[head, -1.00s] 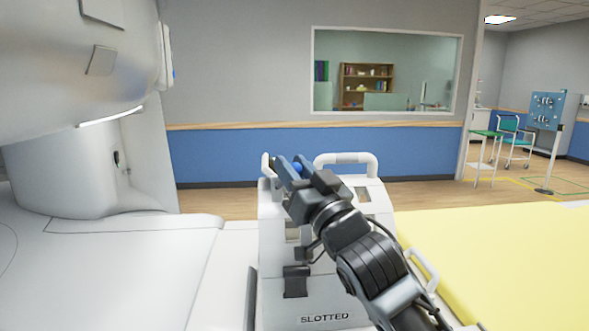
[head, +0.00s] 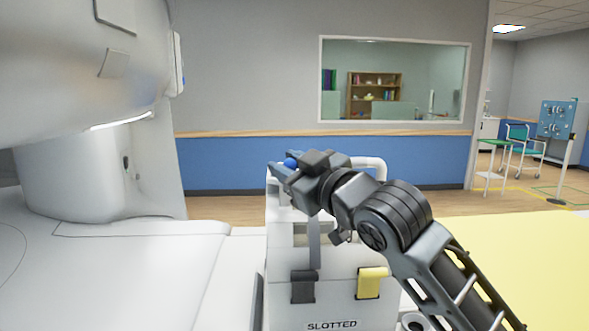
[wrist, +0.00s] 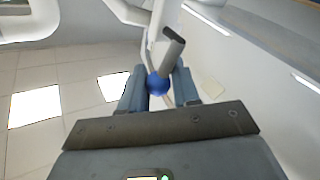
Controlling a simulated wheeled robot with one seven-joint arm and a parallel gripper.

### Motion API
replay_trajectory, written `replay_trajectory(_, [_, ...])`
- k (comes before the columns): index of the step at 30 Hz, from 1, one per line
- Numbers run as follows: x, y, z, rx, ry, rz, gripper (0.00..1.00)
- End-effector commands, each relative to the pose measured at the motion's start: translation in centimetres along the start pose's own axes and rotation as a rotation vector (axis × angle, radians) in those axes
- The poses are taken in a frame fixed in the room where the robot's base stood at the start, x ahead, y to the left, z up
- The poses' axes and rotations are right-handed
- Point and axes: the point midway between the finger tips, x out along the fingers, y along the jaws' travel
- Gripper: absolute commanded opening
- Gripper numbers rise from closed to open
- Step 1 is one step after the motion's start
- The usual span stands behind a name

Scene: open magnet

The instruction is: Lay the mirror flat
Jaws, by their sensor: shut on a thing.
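My gripper (head: 284,168) is above the white frame labelled SLOTTED (head: 285,252), near its top left. The gripper is shut on a blue ball knob (head: 291,163). In the wrist view the blue knob (wrist: 158,84) sits between my two fingers (wrist: 160,92), with a dark grey bar (wrist: 172,47) rising from beside it. I cannot make out a mirror surface for certain. My gripper and arm hide part of the frame's top and its right side.
A white frame handle (head: 372,165) stands just right of my gripper. A dark clip (head: 303,287) and a yellow clip (head: 371,282) are on the frame's front. The large white magnet (head: 75,75) overhangs at the left, and a yellow pad (head: 520,250) lies at the right.

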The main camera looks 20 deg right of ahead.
Motion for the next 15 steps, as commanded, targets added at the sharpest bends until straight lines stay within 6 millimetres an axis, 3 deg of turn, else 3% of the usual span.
replay_trajectory(15, [0.50,-0.34,-0.26,-0.166,-0.095,-0.052,0.01])
